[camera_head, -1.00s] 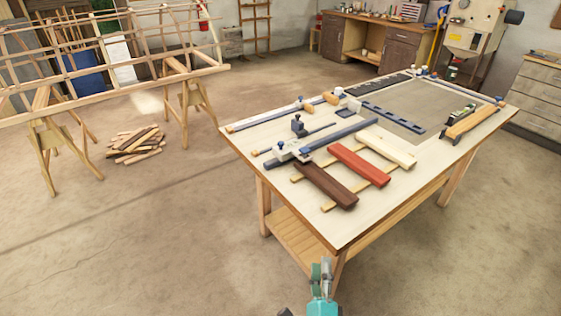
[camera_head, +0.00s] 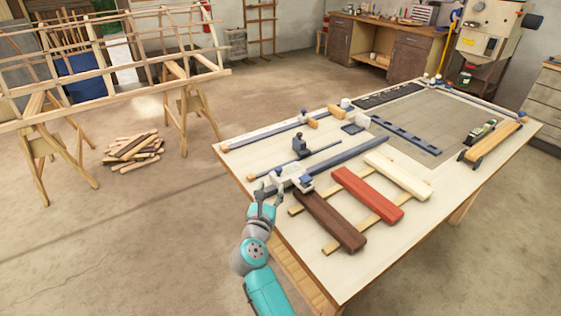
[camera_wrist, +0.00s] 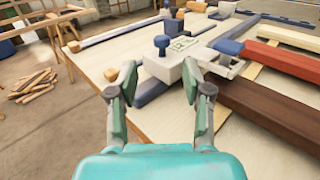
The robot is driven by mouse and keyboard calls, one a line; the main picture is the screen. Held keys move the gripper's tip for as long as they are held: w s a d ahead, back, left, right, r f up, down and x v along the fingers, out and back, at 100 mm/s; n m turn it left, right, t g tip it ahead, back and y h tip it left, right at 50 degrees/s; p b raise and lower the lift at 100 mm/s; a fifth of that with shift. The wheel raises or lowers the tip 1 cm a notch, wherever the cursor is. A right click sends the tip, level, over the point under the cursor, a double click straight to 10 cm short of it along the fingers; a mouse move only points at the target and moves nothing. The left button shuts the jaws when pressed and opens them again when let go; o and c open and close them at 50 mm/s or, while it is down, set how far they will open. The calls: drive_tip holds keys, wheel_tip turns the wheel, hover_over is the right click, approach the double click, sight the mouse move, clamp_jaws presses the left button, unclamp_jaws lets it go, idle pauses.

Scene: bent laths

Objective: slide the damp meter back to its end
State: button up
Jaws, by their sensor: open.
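The damp meter appears to be the pale block with a blue knob (camera_head: 292,177) near the left edge of the workbench. It sits at the near-left end part of a long dark blue rail (camera_head: 345,153). In the wrist view the meter (camera_wrist: 178,68) lies just ahead of my fingertips, with the rail running up to the right behind it. My gripper (camera_head: 263,191) is open beside the meter, at the bench edge. In the wrist view its two fingers (camera_wrist: 160,78) stand apart at the meter's near side. I cannot tell whether they touch it.
Brown (camera_head: 330,220), red (camera_head: 368,194) and cream (camera_head: 398,175) boards lie on thin strips right of the meter. The workbench's front corner (camera_head: 345,285) is bare.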

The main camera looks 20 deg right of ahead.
sight(278, 171)
drive_tip(key=x, duration=1)
drive_tip(key=shift+w+d, duration=0.15)
drive_tip(key=shift+d, duration=0.05)
clamp_jaws()
